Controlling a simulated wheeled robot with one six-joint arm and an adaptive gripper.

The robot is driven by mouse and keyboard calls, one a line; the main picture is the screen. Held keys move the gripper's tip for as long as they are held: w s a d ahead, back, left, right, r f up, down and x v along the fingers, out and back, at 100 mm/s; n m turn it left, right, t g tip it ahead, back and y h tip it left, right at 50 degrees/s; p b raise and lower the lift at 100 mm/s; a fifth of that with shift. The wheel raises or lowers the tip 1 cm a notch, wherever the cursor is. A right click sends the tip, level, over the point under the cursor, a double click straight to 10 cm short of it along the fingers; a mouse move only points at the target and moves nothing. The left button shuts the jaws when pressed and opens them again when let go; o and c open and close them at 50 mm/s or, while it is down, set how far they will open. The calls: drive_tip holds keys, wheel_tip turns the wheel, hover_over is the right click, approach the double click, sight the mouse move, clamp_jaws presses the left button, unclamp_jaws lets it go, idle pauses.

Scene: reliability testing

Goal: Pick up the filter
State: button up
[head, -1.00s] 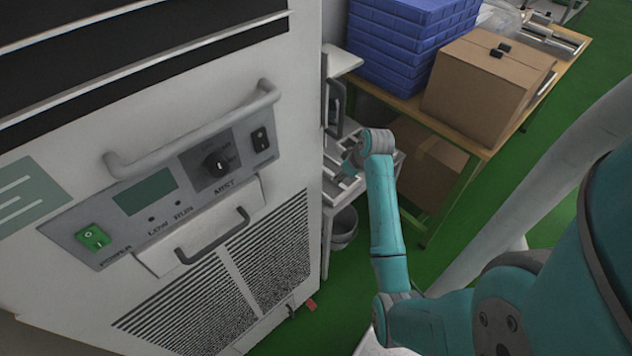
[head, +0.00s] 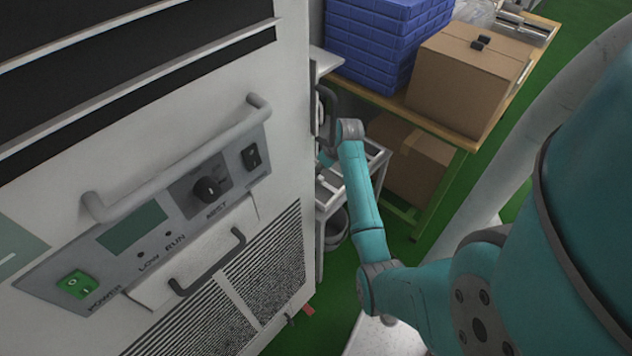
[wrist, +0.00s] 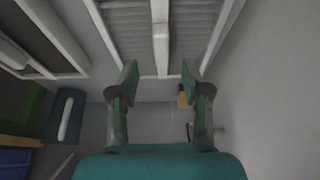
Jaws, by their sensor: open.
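In the wrist view, my gripper (wrist: 160,76) is open, with its two teal fingers apart and nothing seen between them. Beyond the fingertips is a grey ribbed panel (wrist: 195,30) in a white frame with a white bar down its middle. It may be the filter, but I cannot tell for sure. The fingertips look close to the frame's lower edge; contact is not clear. In the head view, my teal arm reaches to the side of a large white machine (head: 278,130). The machine's edge hides most of my gripper there.
A cart (head: 372,165) stands beside the machine, with a grey bowl (head: 336,228) low down. Behind are blue stacked trays (head: 375,45) and a cardboard box (head: 465,80) on a wooden table (head: 440,142), and another box (head: 418,170) beneath. Green floor (head: 330,300) shows below.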

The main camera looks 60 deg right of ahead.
drive_tip(key=x, duration=0.4)
drive_tip(key=shift+a+f, duration=0.1)
clamp_jaws()
